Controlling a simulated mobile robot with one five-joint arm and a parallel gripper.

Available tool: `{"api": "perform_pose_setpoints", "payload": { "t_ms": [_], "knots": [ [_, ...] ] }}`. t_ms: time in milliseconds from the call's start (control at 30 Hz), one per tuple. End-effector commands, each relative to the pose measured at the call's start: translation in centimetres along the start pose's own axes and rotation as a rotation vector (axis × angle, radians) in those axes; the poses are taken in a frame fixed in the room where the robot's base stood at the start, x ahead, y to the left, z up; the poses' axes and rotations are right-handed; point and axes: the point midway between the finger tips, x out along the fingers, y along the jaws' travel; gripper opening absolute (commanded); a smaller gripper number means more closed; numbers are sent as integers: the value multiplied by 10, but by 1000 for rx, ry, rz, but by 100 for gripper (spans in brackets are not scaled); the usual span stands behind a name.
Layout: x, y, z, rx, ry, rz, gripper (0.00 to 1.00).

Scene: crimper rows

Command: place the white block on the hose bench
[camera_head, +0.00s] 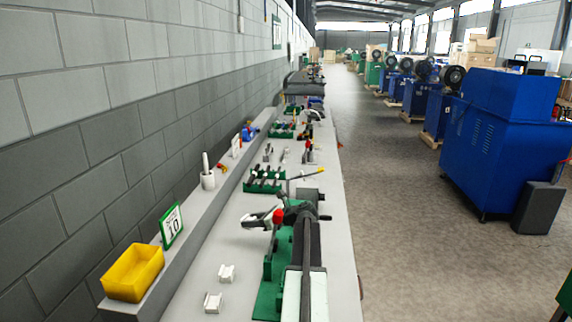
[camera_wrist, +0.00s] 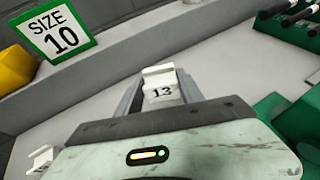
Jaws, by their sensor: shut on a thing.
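The white block (camera_wrist: 161,88), marked 13, sits between the two grey jaws of my gripper (camera_wrist: 158,92) in the wrist view. My gripper is shut on it. In the head view my gripper (camera_head: 250,221) shows as a pale and dark shape over the bench, left of the green machine; I cannot make out the block there. The hose bench (camera_head: 338,245) is a long light-grey top along the wall; its surface also fills much of the wrist view (camera_wrist: 85,108). I cannot tell whether the held block touches the bench.
Two other white blocks (camera_head: 226,272) (camera_head: 212,302) stand on the near bench. A yellow bin (camera_head: 132,272) and a "SIZE 10" sign (camera_head: 172,226) stand on the ledge. A green machine (camera_head: 272,285) with a red-knobbed lever is close right. A green tool rack (camera_head: 264,185) stands beyond.

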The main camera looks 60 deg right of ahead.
Motion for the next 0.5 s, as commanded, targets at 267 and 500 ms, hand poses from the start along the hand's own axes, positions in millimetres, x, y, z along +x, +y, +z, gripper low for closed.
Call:
{"api": "perform_pose_setpoints", "payload": {
  "t_ms": [267, 500],
  "knots": [
    [20, 4, 10, 9, -4, -23, 3],
    [38, 4, -36, 8, -4, -22, 3]
  ]
}}
